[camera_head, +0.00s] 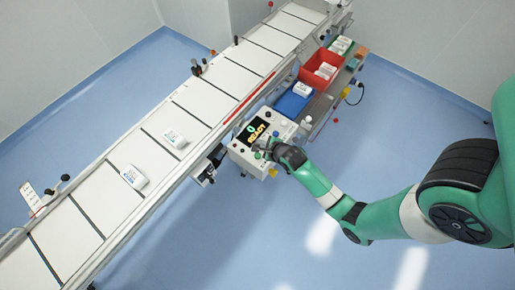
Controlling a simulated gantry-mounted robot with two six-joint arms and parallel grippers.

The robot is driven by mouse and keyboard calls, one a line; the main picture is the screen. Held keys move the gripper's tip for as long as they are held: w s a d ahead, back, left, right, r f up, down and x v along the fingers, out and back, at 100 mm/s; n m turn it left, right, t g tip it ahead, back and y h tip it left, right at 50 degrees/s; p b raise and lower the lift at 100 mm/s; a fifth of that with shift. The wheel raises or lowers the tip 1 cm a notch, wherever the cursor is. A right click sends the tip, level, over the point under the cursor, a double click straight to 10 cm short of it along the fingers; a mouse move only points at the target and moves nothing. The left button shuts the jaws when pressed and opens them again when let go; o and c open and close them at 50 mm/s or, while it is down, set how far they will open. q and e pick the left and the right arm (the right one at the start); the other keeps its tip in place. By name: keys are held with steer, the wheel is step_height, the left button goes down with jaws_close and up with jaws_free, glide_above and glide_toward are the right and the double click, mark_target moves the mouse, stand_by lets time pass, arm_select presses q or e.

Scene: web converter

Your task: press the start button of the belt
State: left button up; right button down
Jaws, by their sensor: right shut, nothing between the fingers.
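My right gripper (264,148) is shut and empty, over the lower right part of the box top. A small green spot shows beside its fingertips, but I cannot tell whether the fingers touch a button. The gripper hides part of the panel. My left gripper is not in view.
Two white packs (175,139) (134,177) lie on the belt. A blue bin (294,101) and a red bin (318,72) stand on a side shelf right of the box. Blue floor around my right arm is open.

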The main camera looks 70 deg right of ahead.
mark_target(260, 157)
step_height(260, 157, down, 8)
steer(key=b, duration=0.8)
steer(key=shift+f, duration=0.4)
stand_by(1.3)
steer(key=shift+f+b, duration=0.35)
steer(key=shift+b, duration=0.1)
